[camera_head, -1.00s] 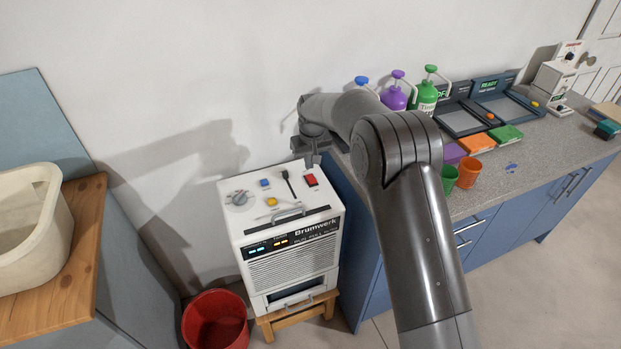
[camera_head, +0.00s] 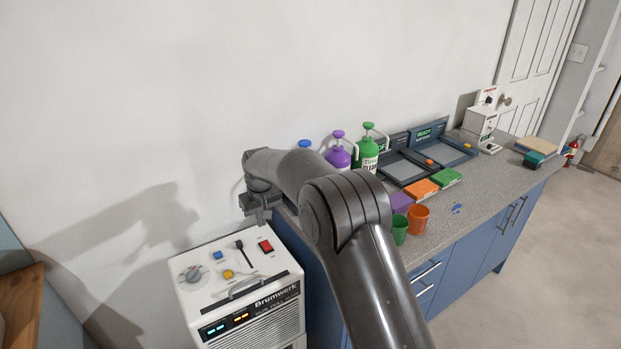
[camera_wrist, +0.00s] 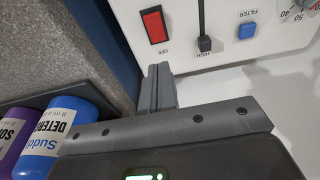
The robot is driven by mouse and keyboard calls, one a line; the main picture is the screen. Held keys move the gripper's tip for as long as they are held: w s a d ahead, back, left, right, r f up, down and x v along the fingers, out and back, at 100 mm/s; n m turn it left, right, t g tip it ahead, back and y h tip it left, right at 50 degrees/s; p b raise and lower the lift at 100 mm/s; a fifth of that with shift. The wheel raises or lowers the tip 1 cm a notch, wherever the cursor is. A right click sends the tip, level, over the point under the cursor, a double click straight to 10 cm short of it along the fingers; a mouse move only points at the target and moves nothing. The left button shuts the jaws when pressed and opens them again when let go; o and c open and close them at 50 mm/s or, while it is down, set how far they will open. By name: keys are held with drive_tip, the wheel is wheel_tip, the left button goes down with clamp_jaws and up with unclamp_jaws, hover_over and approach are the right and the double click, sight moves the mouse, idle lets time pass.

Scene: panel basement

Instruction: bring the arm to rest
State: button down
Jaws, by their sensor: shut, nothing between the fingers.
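My arm reaches from the lower right of the head view up toward the wall and bends left at the elbow. My gripper (camera_head: 262,218) points down above the back right edge of the white Brumwerk machine (camera_head: 215,290). In the wrist view my gripper (camera_wrist: 158,72) has its fingers closed together and holds nothing. The machine's red OFF switch (camera_wrist: 154,25) and its black lever (camera_wrist: 204,43) show beyond the fingertips. I cannot tell how high the fingertips are above the machine or the counter edge.
A grey counter (camera_head: 470,205) on blue cabinets stands right of the machine. It holds a purple bottle (camera_head: 338,156), a green bottle (camera_head: 367,152), an orange cup (camera_head: 418,219), a green cup (camera_head: 400,230) and dark trays (camera_head: 445,151). Open floor (camera_head: 560,270) lies at the right.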

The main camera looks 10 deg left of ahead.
drive_tip(key=s+d+r+m+t, duration=0.15)
drive_tip(key=s+d+r, duration=0.35)
drive_tip(key=d+r, duration=0.7)
drive_tip(key=s+d+r+m+t, duration=0.1)
drive_tip(key=s+d+r+m, duration=0.25)
drive_tip(key=d+r, duration=0.85)
drive_tip(key=s+d+m, duration=0.1)
drive_tip(key=s+d, duration=1.1)
drive_tip(key=d, duration=0.3)
drive_tip(key=s+d+f+m, duration=0.1)
drive_tip(key=s+d, duration=0.1)
drive_tip(key=s, duration=0.2)
drive_tip(key=s+d+f+m+t, duration=0.1)
drive_tip(key=s+d+f, duration=0.1)
drive_tip(key=s, duration=0.3)
drive_tip(key=s+d+f+m+t+h, duration=0.1)
drive_tip(key=s+d+f, duration=0.1)
drive_tip(key=s, duration=0.2)
drive_tip(key=shift+s+d, duration=0.35)
drive_tip(key=shift+s, duration=0.05)
